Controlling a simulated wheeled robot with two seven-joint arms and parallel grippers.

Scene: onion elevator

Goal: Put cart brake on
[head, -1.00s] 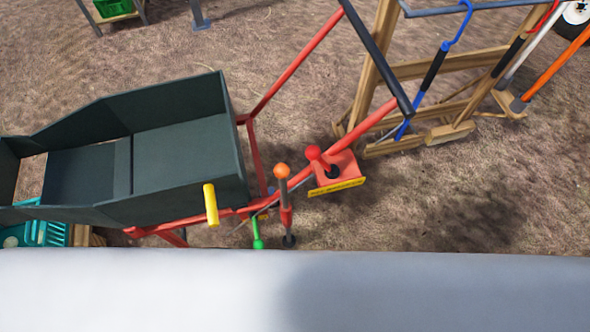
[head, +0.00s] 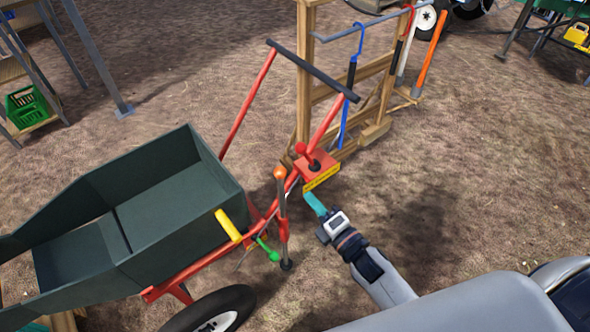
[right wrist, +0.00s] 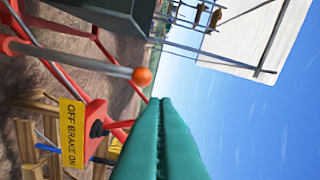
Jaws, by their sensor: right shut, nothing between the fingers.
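The cart (head: 150,210) has a dark green tub and red frame. On its frame is a red brake box (head: 317,166) with a red-knobbed lever (head: 301,149) and a yellow label (head: 321,178). In the right wrist view the label (right wrist: 73,133) reads "OFF BRAKE ON", and the red lever (right wrist: 120,124) is partly hidden behind my fingers. My right gripper (head: 315,203), with teal fingers, is just below and right of the box in the head view, apparently apart from it. Its fingers (right wrist: 159,102) are shut and empty. My left gripper is not in view.
An orange-knobbed lever (head: 280,174) stands beside the cart frame, left of my right gripper. A yellow handle (head: 228,225) and a green-knobbed lever (head: 273,256) are nearby. A wooden tool rack (head: 304,80) stands behind the box. Ground to the right is clear.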

